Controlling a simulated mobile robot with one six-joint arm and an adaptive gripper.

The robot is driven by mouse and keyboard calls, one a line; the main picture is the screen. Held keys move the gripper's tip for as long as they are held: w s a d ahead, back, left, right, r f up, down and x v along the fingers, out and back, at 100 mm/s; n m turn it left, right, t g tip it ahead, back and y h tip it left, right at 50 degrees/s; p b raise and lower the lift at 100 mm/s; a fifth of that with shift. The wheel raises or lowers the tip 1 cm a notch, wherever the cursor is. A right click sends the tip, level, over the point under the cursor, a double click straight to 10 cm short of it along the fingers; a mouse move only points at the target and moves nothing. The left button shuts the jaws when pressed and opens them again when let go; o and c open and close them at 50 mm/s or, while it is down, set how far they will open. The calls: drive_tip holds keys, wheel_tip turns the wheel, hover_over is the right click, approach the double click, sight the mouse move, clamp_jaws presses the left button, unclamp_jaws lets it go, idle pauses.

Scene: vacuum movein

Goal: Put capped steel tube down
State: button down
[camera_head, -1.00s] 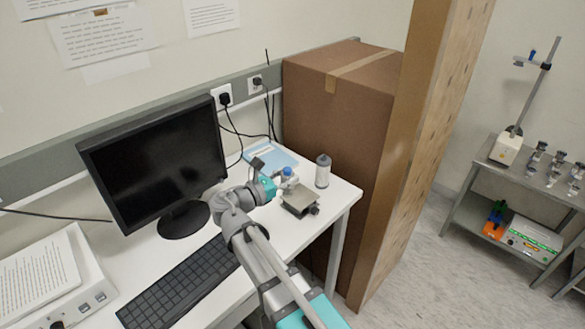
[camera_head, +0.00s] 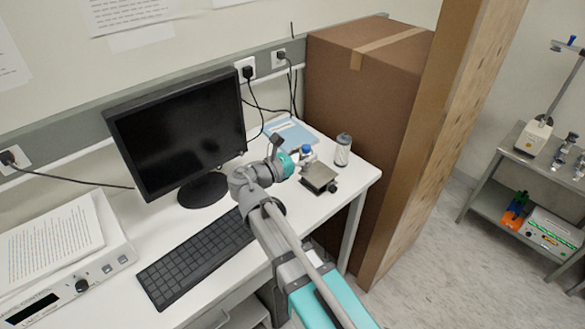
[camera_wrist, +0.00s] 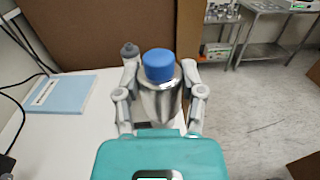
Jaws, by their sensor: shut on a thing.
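The capped steel tube (camera_wrist: 161,92) has a blue cap and a shiny steel body, and it stands roughly upright between the fingers of my gripper (camera_wrist: 163,100). In the head view its blue cap (camera_head: 306,149) shows at my gripper (camera_head: 306,158), over the right part of the white desk (camera_head: 345,190). My gripper is shut on the tube. The tube's lower end is hidden in both views, so I cannot tell whether it touches anything. A small grey lab jack (camera_head: 319,178) stands just in front of and to the right of the tube in the head view.
A grey dark-capped bottle (camera_head: 343,150) stands right of the tube. A blue booklet (camera_head: 291,133) lies behind. A monitor (camera_head: 180,135) and a keyboard (camera_head: 197,262) are to the left. A tall cardboard box (camera_head: 365,85) borders the desk's right end.

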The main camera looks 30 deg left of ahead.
drive_tip(key=shift+s+a+f+n+t+y+b, duration=0.25)
drive_tip(key=shift+f+n+y+b, duration=0.2)
drive_tip(key=shift+y, duration=0.25)
drive_tip(key=shift+s+a+f+n+t+y+b, duration=0.35)
drive_tip(key=shift+a+f+n+y+b, duration=0.3)
drive_tip(key=shift+y, duration=0.5)
drive_tip(key=shift+s+a+f+n+t+y+b, duration=0.15)
drive_tip(key=shift+s+a+f+n+y+b, duration=0.3)
drive_tip(key=shift+n+y, duration=0.55)
drive_tip(key=shift+s+a+f+n+t+y+b, duration=0.25)
drive_tip(key=shift+s+a+f+n+y+b, duration=0.3)
drive_tip(key=shift+y, duration=0.7)
drive_tip(key=shift+w+a, duration=0.1)
drive_tip(key=shift+w, duration=0.1)
drive_tip(key=w+a+f+b, duration=0.8)
drive_tip(key=w+f, duration=0.1)
drive_tip(key=w, duration=0.1)
drive_tip(key=shift+a+b, duration=0.35)
drive_tip(key=shift+b, duration=0.05)
